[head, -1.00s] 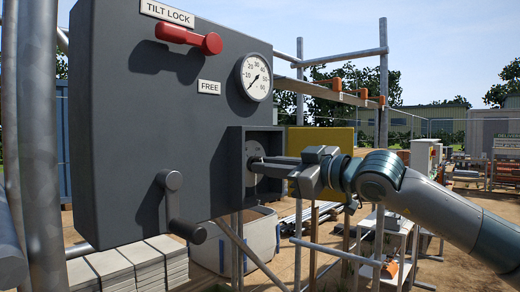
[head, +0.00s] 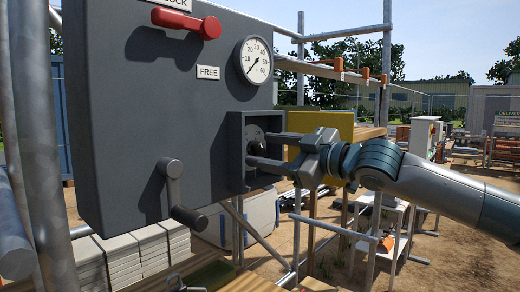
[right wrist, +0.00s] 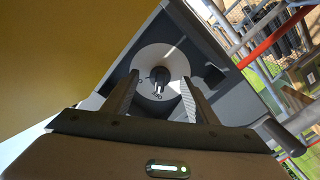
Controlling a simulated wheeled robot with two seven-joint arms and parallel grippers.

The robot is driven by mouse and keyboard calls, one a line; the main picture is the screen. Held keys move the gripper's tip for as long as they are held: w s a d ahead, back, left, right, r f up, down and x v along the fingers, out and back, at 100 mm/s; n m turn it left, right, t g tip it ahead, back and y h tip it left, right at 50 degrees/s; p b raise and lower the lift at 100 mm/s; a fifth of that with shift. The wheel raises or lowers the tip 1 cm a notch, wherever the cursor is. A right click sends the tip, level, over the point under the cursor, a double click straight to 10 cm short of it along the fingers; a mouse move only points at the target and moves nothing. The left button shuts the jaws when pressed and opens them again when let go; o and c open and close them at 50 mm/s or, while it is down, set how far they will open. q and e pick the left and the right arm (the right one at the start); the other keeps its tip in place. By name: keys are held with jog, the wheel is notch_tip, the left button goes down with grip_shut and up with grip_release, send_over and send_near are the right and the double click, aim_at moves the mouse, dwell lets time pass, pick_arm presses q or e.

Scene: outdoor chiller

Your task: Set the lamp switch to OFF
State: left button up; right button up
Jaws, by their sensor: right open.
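The lamp switch seems to be the dark knob (right wrist: 159,76) on a round pale dial (right wrist: 145,60) in the right wrist view. The dial's lettering is small, partly hidden and not clearly readable. In the head view the knob (head: 255,136) sits inside a grey open-fronted recess (head: 235,157) on the dark panel's right side. My right gripper (head: 259,149) reaches into the recess from the right, fingers one above the other. It is open, with fingers apart on either side of the knob; I cannot tell if they touch it. My left gripper is out of view.
The dark panel (head: 110,110) carries a red tilt-lock lever (head: 186,23), a gauge (head: 255,58) and a grey crank (head: 176,190). A yellow plate (head: 335,125) stands close behind my right gripper. Scaffold poles (head: 386,60) rise behind and on the left.

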jog(key=shift+d, duration=0.1)
jog(key=b+v, duration=0.1)
jog(key=v, duration=0.6)
dwell(0.5)
jog(key=p+v, duration=0.3)
jog(key=v, duration=1.4)
